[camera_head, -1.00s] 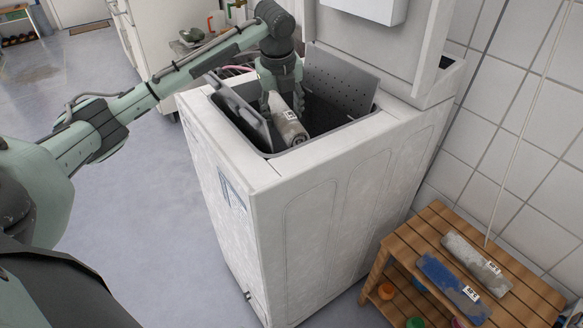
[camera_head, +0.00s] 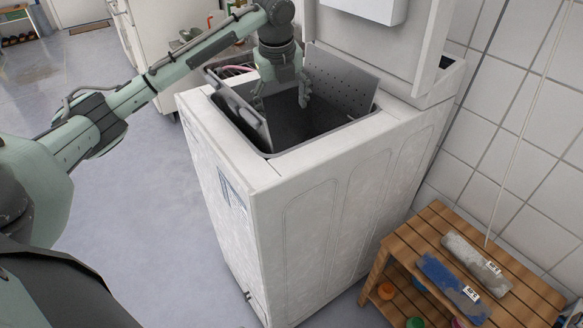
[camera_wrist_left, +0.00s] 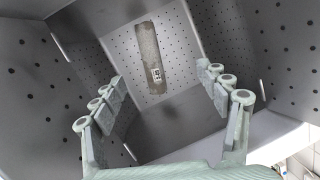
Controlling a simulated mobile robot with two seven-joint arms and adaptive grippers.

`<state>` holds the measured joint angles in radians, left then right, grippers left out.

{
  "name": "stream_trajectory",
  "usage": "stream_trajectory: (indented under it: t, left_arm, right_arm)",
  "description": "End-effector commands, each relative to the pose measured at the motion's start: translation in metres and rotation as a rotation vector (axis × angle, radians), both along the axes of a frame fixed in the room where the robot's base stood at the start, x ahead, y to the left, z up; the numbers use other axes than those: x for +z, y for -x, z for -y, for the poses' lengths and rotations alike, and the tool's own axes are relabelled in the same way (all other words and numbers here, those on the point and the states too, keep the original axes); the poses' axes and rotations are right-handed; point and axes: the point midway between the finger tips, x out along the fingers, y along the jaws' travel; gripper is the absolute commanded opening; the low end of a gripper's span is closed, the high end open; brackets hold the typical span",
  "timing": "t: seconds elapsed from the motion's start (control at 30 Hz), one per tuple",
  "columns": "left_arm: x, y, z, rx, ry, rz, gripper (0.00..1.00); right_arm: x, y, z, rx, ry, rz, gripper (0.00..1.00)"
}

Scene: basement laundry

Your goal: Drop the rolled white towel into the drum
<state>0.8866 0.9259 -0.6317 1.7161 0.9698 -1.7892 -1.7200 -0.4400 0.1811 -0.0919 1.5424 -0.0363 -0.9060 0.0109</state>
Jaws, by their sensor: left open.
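A rolled off-white towel (camera_wrist_left: 148,62) with a small black-and-white label lies at the bottom of the drum, apart from my fingers. It shows in the left wrist view; in the head view it is hidden inside the machine. The perforated grey drum (camera_wrist_left: 182,25) sits in the white top-loading washer (camera_head: 330,200), and its two door flaps (camera_head: 343,82) stand open. My left gripper (camera_head: 281,98) points down into the drum opening, its fingers spread and empty. My right gripper is not in view.
A slatted wooden bench (camera_head: 413,236) stands at the lower right. On it lie a greyish rolled towel (camera_head: 470,254) and a blue rolled towel (camera_head: 437,272), both labelled. The washer's raised lid (camera_head: 378,45) stands behind the opening. The floor at left is clear.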

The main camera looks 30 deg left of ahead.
Motion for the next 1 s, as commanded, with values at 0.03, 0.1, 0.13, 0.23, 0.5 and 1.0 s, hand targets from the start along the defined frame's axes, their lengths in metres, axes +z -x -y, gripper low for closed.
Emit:
stream_trajectory:
  t: [0.03,0.1,0.13,0.23,0.5,1.0]
  left_arm:
    - [0.013,0.002,0.001,-0.001,-0.001,0.006,0.75]
    - [0.028,0.006,0.003,-0.002,-0.001,0.006,0.75]
    - [0.034,0.007,0.004,-0.001,-0.001,0.005,0.75]
    - [0.054,0.013,0.006,-0.002,-0.001,0.005,0.75]
    - [0.087,0.022,0.011,-0.001,-0.001,0.003,0.75]
    - [0.080,0.022,0.010,0.001,-0.001,-0.003,0.75]
  right_arm:
    - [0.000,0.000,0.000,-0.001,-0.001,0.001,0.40]
    - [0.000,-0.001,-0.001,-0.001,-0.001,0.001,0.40]
    - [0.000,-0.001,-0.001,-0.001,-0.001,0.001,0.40]
    - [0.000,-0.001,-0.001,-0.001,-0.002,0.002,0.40]
    - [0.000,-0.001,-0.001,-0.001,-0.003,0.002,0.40]
    - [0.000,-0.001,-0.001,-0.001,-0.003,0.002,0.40]
